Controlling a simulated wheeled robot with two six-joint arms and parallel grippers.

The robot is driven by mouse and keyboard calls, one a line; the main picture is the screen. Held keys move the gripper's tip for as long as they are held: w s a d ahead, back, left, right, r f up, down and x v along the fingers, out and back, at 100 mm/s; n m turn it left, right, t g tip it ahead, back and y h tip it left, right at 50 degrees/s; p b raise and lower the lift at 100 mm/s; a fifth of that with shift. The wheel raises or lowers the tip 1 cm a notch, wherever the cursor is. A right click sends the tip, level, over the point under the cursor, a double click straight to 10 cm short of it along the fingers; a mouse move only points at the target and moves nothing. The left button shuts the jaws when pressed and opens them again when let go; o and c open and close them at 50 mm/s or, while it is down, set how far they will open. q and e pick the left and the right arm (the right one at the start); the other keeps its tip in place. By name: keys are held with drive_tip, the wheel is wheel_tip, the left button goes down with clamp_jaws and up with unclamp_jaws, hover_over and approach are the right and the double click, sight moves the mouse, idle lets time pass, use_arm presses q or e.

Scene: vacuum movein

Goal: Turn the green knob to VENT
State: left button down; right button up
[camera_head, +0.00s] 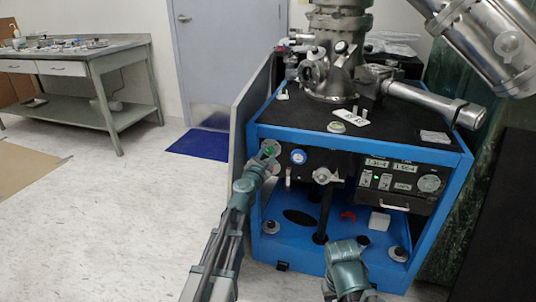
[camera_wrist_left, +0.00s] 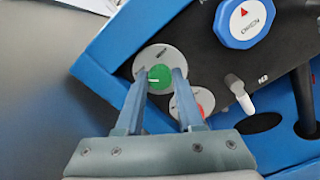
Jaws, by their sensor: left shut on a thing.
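The green knob (camera_head: 268,149) sits on a pale round dial plate at the left end of the blue-framed machine's front panel. In the left wrist view the knob (camera_wrist_left: 159,77) shows a short white line pointing left, towards one finger; lettering on the pale plate (camera_wrist_left: 160,57) is too small to read. My left gripper (camera_head: 268,156) reaches the knob from the front left. Its two fingers (camera_wrist_left: 160,82) are shut on the knob, one on each side. My right gripper (camera_head: 347,250) is low in front of the machine, away from the knob; its fingers cannot be made out.
A blue knob with a red triangle (camera_wrist_left: 240,22) is right of the green knob; a partly hidden red-marked dial (camera_wrist_left: 203,101) and a white lever (camera_wrist_left: 238,92) are close by. A steel column (camera_head: 338,60) stands on the machine. Open floor (camera_head: 120,220) lies left.

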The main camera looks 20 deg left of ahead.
use_arm(q)
drive_tip(key=m, duration=0.8)
drive_tip(key=shift+m, duration=0.4)
drive_tip(key=m, duration=0.4)
drive_tip(key=shift+m, duration=0.3)
drive_tip(key=m, duration=0.4)
drive_tip(key=shift+s+m, duration=0.1)
drive_tip(key=shift+m, duration=0.2)
drive_tip(key=c, duration=0.5)
unclamp_jaws()
